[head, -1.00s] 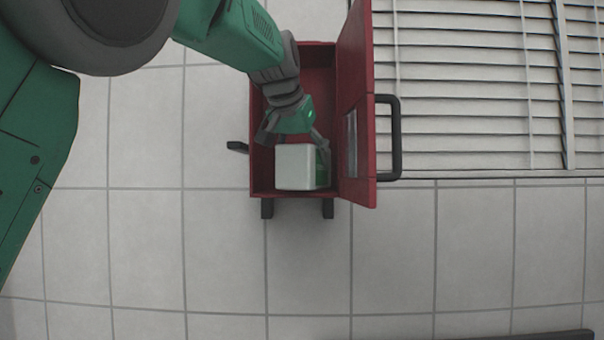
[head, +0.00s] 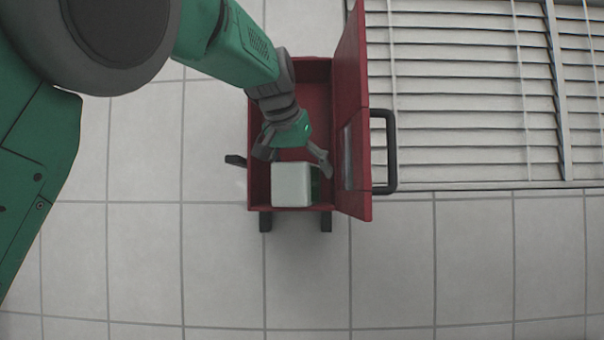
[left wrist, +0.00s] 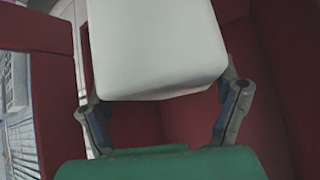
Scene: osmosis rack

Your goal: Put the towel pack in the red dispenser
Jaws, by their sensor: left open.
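The towel pack (head: 291,185), a white block with a dark green side, is inside the red dispenser (head: 258,195), at the end of it lower in the head view. The dispenser's red door (head: 352,120) stands open at the right. My left gripper (head: 293,163) is open, inside the dispenser just above the pack in the picture. In the left wrist view the white pack (left wrist: 158,45) lies beyond and between the two spread fingers (left wrist: 165,105). Whether the fingers touch it is hard to tell. My right gripper is not in view.
A black handle (head: 391,150) sticks out from the door. A white slatted panel (head: 455,100) is at the right. Dark feet or brackets (head: 326,222) show at the dispenser's lower edge. The tiled surface (head: 420,265) below it is clear.

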